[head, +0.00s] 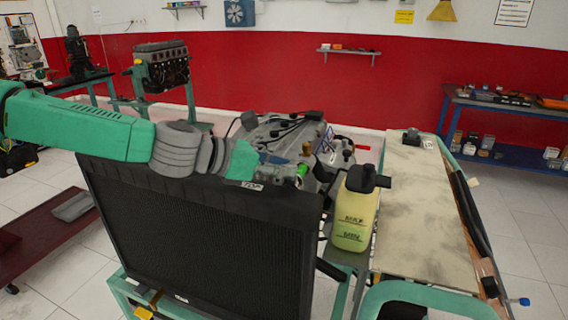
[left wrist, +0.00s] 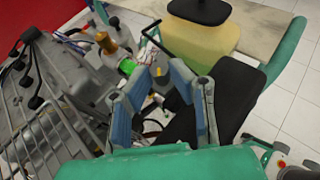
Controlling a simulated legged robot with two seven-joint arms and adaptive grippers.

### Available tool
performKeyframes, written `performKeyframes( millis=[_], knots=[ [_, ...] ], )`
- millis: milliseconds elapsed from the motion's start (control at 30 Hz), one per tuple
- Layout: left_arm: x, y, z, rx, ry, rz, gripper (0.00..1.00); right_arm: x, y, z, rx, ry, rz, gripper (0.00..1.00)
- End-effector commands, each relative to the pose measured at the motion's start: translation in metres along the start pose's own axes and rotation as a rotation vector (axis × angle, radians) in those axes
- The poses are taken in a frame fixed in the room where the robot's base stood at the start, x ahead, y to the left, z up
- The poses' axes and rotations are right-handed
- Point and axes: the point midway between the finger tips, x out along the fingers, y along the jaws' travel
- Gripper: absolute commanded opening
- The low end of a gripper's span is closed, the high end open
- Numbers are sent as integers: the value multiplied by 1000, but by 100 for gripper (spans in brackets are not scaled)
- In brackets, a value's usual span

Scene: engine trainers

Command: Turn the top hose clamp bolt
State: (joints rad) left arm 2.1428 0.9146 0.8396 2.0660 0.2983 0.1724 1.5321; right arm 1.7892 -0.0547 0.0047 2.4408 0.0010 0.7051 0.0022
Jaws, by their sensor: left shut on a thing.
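My left arm comes in from the left in the head view, and its green wrist end (head: 243,160) is just above the radiator's top edge (head: 190,180). In the left wrist view my left gripper (left wrist: 165,76) has its blue-grey fingers drawn together at the tips, shut on a small part with a yellow top, which looks like the top hose clamp bolt (left wrist: 159,71). The fingers hide most of it. A bright green ring (left wrist: 127,66) and a brass-coloured cylinder (left wrist: 106,43) sit beside the fingertips. My right gripper is in neither view.
The engine (head: 285,132) stands behind the radiator. A yellow fluid tank (head: 354,220) with a black cap stands right of it, close to the fingers. A flat board (head: 425,215) in a green frame lies further right. Another engine (head: 160,68) stands at the back left.

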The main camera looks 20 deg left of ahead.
Motion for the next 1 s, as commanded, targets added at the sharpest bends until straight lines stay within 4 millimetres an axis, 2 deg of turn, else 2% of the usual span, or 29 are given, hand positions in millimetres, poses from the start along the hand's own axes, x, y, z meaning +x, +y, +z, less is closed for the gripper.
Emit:
performKeyframes(
  millis=[33, 500, 1000],
  knots=[
    [-2, 6, 5, 13, -4, -27, 0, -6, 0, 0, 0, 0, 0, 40],
    [1, 11, 6, 187, 0, -435, 0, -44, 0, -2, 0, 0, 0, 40],
    [4, 14, 6, 300, -3, -706, 0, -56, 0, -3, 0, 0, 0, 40]
  ],
)
